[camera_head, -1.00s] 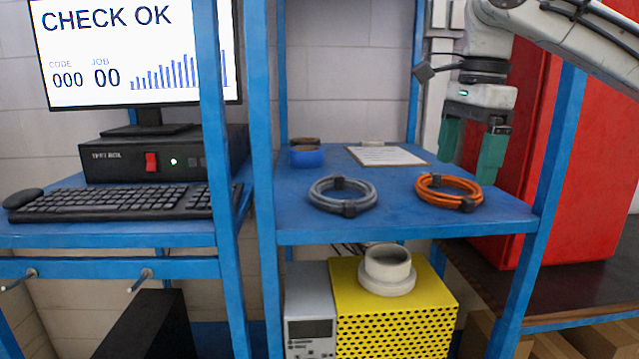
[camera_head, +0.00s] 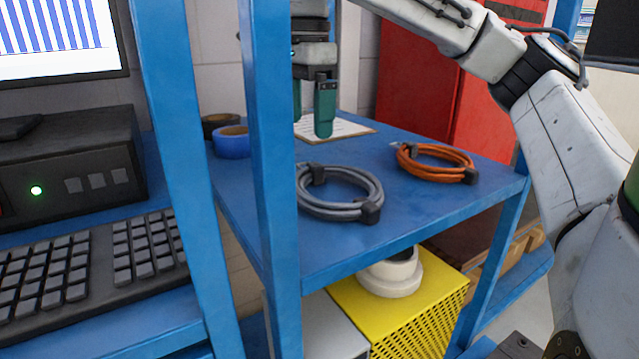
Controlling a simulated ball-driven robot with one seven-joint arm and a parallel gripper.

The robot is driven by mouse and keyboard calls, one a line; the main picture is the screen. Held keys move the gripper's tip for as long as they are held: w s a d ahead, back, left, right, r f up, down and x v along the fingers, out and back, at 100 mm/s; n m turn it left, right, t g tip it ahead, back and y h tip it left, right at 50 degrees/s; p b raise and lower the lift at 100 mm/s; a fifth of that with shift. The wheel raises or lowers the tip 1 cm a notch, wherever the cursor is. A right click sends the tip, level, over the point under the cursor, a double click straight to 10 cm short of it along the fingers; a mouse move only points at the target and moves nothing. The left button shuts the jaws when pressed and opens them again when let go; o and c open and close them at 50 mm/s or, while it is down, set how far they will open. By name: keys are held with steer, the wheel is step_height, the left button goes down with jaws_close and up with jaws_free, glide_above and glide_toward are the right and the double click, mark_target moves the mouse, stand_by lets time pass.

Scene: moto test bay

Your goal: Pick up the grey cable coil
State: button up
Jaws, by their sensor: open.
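The grey cable coil (camera_head: 339,208) lies flat on the blue shelf (camera_head: 400,222), with dark ties around it. A blue post in front hides its left edge. My gripper (camera_head: 311,115) has green fingers pointing down and is open. It hangs above the shelf behind the coil in the picture, apart from it. The post hides part of the gripper's left side. Nothing shows between the fingers.
An orange cable coil (camera_head: 436,162) lies right of the grey one. A clipboard (camera_head: 350,128) and blue tape roll (camera_head: 231,142) lie further back. The blue post (camera_head: 268,150) stands in front. A keyboard (camera_head: 95,265) is at left.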

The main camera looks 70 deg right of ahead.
step_height(320, 180, down, 3)
steer(key=shift+w+f, duration=0.1)
steer(key=shift+f, duration=0.05)
steer(key=shift+f+p, duration=0.4)
steer(key=shift+f, duration=0.05)
steer(key=shift+s+d+f+p, duration=0.15)
steer(key=shift+f+p, duration=0.15)
steer(key=shift+f, duration=0.85)
steer(key=shift+s+f+p, duration=0.1)
steer(key=shift+f+p, duration=0.15)
steer(key=shift+f, duration=0.85)
steer(key=c, duration=1.3)
steer(key=shift+r, duration=0.1)
